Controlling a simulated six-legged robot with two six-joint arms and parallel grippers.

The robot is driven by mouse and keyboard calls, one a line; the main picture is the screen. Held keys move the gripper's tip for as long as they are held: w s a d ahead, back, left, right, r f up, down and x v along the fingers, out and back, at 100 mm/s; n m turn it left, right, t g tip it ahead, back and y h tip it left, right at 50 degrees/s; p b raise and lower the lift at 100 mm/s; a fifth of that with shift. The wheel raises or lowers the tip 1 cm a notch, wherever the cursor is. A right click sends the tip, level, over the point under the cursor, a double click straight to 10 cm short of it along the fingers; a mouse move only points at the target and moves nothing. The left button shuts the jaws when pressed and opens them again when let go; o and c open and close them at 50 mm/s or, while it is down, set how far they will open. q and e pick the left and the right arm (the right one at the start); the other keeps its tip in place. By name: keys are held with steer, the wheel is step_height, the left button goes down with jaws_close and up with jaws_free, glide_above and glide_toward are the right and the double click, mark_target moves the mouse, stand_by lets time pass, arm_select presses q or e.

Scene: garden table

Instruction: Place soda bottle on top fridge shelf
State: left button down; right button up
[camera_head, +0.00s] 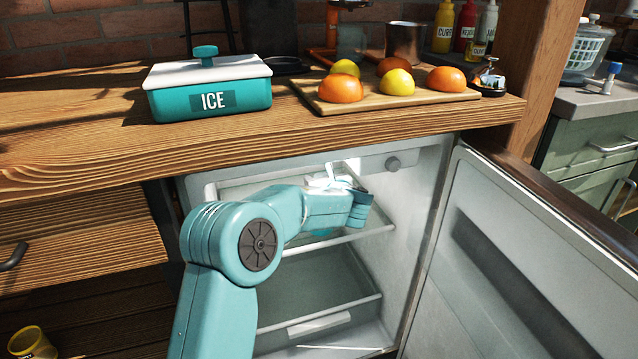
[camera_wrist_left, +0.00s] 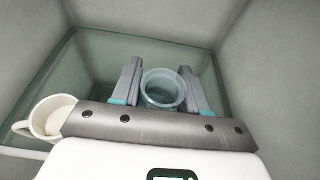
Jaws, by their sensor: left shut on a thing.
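My left arm reaches into the open fridge (camera_head: 425,175) in the head view. My left gripper (camera_wrist_left: 160,68) is shut on a translucent blue round-rimmed vessel (camera_wrist_left: 163,90), seen from above in the left wrist view. Its lower part is out of sight, and I cannot tell whether it is the soda bottle. The glass top shelf (camera_head: 375,230) is beside and below my wrist in the head view; its greenish edge also shows in the left wrist view. I cannot tell whether the vessel touches the shelf. My right gripper does not show.
A white mug (camera_wrist_left: 48,118) is left of the gripper in the left wrist view. The fridge door (camera_head: 520,260) stands open at the right. The wooden counter (camera_head: 80,130) above carries an ICE box (camera_head: 210,90) and a board (camera_head: 400,103) with fruit. A lower shelf is bare.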

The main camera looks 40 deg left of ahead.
arm_select(q)
steer(key=c, duration=0.5)
jaws_free()
steer(key=shift+c, duration=0.2)
